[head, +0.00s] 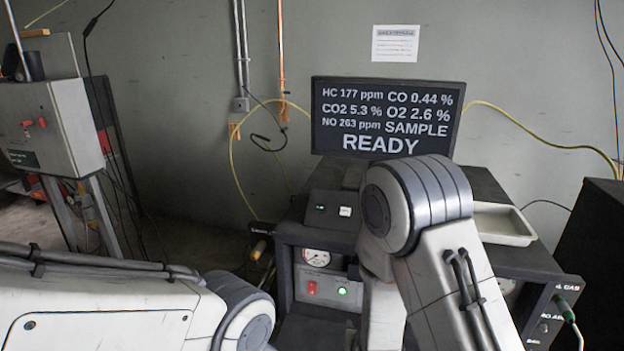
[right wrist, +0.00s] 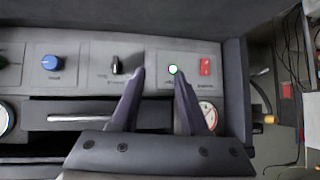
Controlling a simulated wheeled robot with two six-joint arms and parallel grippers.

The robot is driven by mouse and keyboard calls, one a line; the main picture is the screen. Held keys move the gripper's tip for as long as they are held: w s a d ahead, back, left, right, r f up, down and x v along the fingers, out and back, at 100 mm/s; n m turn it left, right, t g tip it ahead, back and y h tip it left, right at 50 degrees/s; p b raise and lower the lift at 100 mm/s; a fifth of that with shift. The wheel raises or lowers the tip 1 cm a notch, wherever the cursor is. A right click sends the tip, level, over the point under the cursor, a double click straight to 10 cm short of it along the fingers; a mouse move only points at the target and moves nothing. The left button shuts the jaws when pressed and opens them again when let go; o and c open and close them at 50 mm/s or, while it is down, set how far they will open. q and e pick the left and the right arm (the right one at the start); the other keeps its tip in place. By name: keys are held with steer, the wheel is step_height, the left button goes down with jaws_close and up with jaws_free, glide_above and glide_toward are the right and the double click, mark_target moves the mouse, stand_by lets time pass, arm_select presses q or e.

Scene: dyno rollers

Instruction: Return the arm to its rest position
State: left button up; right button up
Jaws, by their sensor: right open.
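My right gripper (right wrist: 159,78) shows in the right wrist view with its two dark fingers apart and nothing between them. The fingertips are over a grey control panel, beside a lit green button (right wrist: 173,69); I cannot tell whether they touch the panel. In the head view my right arm (head: 440,250) reaches down in front of the analyser cabinet (head: 520,262) and its gripper is hidden behind the arm links. My left arm (head: 110,305) crosses the lower left of the head view; its gripper is out of frame.
A monitor (head: 388,117) reading READY stands on the cabinet, with a pale tray (head: 503,224) to its right. The panel carries a red switch (right wrist: 206,65), black switch (right wrist: 116,65), blue knob (right wrist: 52,62) and gauge (right wrist: 209,115). A grey box (head: 50,128) on legs stands left.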

steer(key=s+a+r+n+g+y, duration=0.4)
steer(key=s+a+r+g, duration=0.15)
steer(key=s+a, duration=0.45)
steer(key=s+d+r+n+g+h, duration=0.1)
steer(key=s+r, duration=0.3)
steer(key=s, duration=0.4)
steer(key=s+d+r+n+g+h, duration=0.1)
steer(key=s+r+n+g, duration=0.3)
steer(key=s, duration=0.4)
steer(key=shift+s+d+r, duration=0.25)
steer(key=shift+d+r, duration=0.1)
steer(key=shift+r, duration=0.05)
